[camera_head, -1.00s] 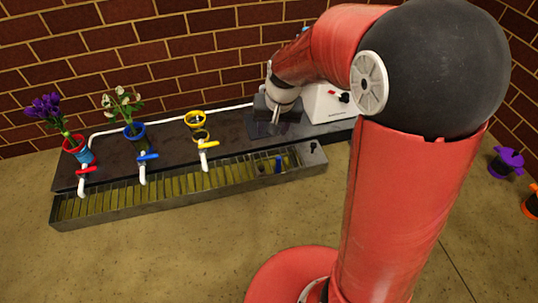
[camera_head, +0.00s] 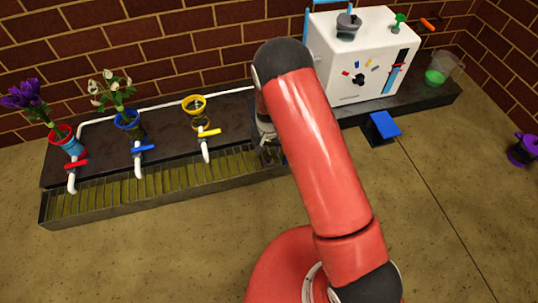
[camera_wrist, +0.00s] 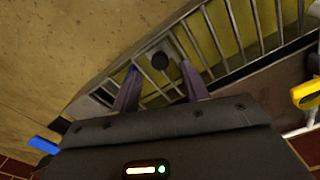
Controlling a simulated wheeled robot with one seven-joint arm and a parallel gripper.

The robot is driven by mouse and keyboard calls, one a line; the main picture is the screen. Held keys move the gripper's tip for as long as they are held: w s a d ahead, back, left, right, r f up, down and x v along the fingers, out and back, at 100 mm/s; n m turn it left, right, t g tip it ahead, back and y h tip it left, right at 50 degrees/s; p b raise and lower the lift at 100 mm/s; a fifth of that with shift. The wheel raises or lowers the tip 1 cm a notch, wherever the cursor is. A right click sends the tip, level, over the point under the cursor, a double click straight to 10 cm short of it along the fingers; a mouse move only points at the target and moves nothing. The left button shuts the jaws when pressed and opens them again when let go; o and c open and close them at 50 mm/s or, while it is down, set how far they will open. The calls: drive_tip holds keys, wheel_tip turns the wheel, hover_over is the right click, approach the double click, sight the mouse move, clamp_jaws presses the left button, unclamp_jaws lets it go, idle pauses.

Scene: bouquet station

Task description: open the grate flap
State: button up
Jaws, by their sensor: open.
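The metal grate (camera_head: 150,188) covers a long trough along the counter's front edge. My gripper (camera_wrist: 160,66) is open, with one finger on each side of the knob in that view. I cannot tell whether the fingers touch the knob or the bars. In the head view, my arm hides most of the gripper and the grate's right end. No raised flap shows.
Red (camera_head: 77,163), blue (camera_head: 143,148) and yellow (camera_head: 209,133) taps overhang the grate. Flower pots stand behind two of them. A white machine (camera_head: 357,65) stands on the counter at right. A blue-topped box (camera_head: 382,124) sits on the floor.

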sight(269, 157)
drive_tip(key=shift+f, duration=1.8)
clamp_jaws()
